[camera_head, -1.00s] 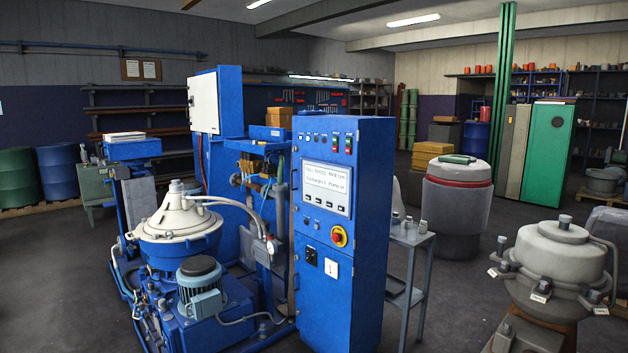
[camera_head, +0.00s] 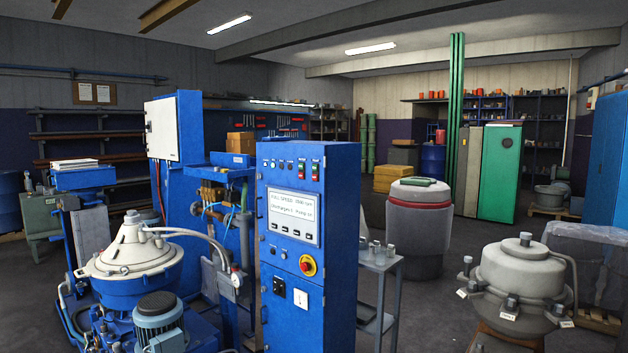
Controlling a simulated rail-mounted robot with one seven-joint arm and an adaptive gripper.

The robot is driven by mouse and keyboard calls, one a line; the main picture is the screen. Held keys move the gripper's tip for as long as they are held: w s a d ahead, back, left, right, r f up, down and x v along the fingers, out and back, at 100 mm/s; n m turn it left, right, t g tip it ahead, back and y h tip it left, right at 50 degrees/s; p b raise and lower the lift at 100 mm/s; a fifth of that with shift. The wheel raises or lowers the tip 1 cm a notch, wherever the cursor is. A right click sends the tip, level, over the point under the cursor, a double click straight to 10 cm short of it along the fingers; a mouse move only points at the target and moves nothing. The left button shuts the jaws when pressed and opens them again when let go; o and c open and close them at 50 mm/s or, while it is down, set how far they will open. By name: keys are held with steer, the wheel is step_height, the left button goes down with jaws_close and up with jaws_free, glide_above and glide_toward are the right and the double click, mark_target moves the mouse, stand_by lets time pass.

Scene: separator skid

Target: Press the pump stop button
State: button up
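The blue control cabinet (camera_head: 338,250) stands upright just left of the middle of the head view, its front face turned toward me. Two button units with red and green parts, a left one (camera_head: 301,169) and a right one (camera_head: 315,171), sit at the top of the front panel. Their labels are too small to read, so I cannot tell which is the pump stop. Below them is a lit display (camera_head: 293,217); its blurred text seems to say full speed and pump on. A red emergency stop knob (camera_head: 307,265) on yellow sits lower. My gripper is not in view.
The separator (camera_head: 132,252) and a motor (camera_head: 158,315) stand left of the cabinet. A grey side table (camera_head: 376,262) with small metal parts stands close on its right. A grey bowl unit (camera_head: 520,275) is at the right. Open floor (camera_head: 440,305) lies between them.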

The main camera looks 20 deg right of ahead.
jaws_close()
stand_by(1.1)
